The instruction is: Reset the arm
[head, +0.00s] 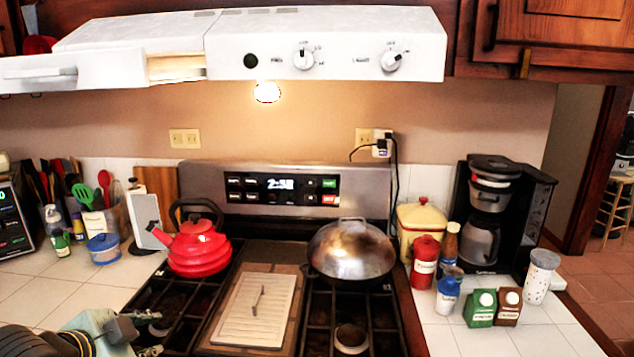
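My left gripper (153,333) is at the bottom left, in front of the left side of the stove (175,310). Its two fingers are spread apart, with nothing seen between them. Part of my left arm (85,335) shows behind it, cut off by the picture's bottom edge. My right gripper and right arm are not in view.
A red kettle (195,247) and a domed metal lid (350,250) stand on the stove, with a pale slatted board (255,308) between. A white range hood (325,45) hangs above. Bottles, cartons and a coffee maker (490,210) crowd the right counter. The front left counter (40,300) is fairly clear.

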